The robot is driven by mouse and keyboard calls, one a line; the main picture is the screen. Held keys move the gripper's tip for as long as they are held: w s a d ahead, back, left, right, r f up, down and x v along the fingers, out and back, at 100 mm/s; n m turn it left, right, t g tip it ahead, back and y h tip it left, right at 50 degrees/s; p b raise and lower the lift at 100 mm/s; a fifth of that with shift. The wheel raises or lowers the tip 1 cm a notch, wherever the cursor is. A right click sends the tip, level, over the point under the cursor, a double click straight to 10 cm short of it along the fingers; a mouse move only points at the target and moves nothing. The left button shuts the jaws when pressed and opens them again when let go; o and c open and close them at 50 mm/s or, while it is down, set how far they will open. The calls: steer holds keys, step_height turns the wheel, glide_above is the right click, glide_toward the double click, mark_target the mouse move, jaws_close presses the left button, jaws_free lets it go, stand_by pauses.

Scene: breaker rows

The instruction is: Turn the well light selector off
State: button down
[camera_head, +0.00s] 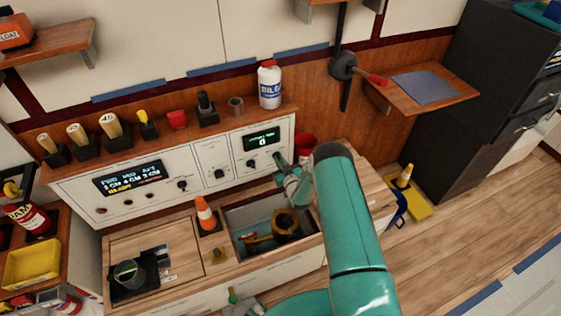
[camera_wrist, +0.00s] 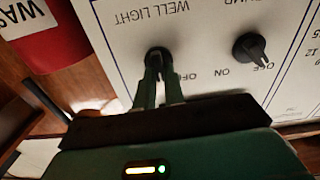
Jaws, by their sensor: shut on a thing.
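The well light selector (camera_wrist: 157,59) is a small black rotary knob on a white panel (camera_wrist: 205,55), under the upside-down words "WELL LIGHT" in the wrist view. My gripper (camera_wrist: 159,78) has its two green fingers shut on this knob, one on each side. The knob's pointer is largely covered by the fingers, so its setting cannot be read. In the head view my gripper (camera_head: 281,163) is at the right end of the white control panel (camera_head: 205,165), and the selector is hidden behind it.
A second black knob (camera_wrist: 250,48) with ON and OFF marks sits beside the selector. A red bin marked "WAS" (camera_wrist: 45,45) stands close to the panel edge. Below my arm is an open compartment (camera_head: 240,215) with a brass ring (camera_head: 286,228). An orange cone (camera_head: 206,214) stands on the counter.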

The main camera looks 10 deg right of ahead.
steer(key=shift+a+f+n, duration=0.1)
steer(key=shift+n, duration=1.7)
steer(key=shift+a+n, duration=0.1)
steer(key=shift+n, duration=1.7)
steer(key=c, duration=1.5)
jaws_free()
steer(key=shift+s, duration=0.1)
steer(key=s+d, duration=0.1)
steer(key=s, duration=0.8)
steer(key=s+d, duration=0.1)
steer(key=s, duration=0.3)
steer(key=shift+s+d, duration=0.25)
steer(key=shift+d, duration=0.1)
